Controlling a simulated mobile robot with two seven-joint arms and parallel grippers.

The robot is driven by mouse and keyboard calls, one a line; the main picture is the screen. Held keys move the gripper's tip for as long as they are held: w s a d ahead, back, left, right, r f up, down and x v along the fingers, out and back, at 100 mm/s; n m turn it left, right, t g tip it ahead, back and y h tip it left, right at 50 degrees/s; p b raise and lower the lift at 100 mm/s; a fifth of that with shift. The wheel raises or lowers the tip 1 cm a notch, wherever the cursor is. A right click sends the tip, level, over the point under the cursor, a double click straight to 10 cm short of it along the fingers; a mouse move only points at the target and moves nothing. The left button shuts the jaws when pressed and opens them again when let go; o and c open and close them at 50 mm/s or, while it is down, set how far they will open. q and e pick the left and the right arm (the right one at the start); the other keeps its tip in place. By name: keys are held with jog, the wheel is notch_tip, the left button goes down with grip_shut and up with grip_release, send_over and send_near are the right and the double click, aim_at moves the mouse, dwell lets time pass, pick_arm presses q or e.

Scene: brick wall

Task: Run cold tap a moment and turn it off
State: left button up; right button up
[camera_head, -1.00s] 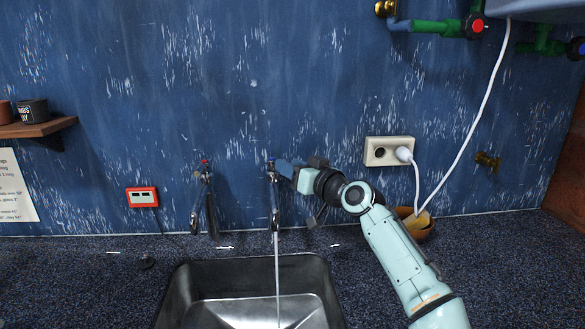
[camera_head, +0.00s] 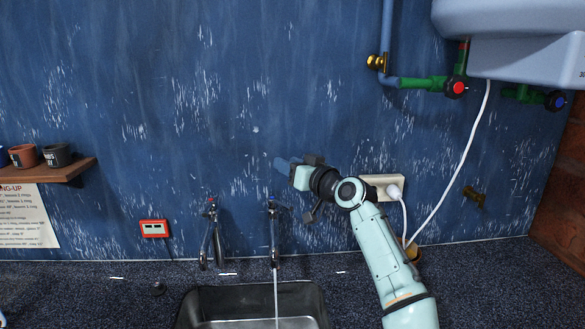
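The cold tap (camera_head: 273,232), with a blue mark on top, stands on the wall behind the sink. A thin stream of water (camera_head: 276,295) runs from its spout down into the steel sink (camera_head: 250,292). My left gripper is not in view.
A white wall socket (camera_head: 378,181) with a plug and cable is right of my gripper. A red-framed box (camera_head: 154,228) is on the wall at left. A shelf (camera_head: 75,172) holds mugs. Pipes with a red valve (camera_head: 458,87) run at upper right. The speckled counter (camera_head: 480,285) is clear at right.

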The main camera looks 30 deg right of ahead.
pick_arm(q)
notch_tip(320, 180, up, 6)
jog(key=p, duration=0.6)
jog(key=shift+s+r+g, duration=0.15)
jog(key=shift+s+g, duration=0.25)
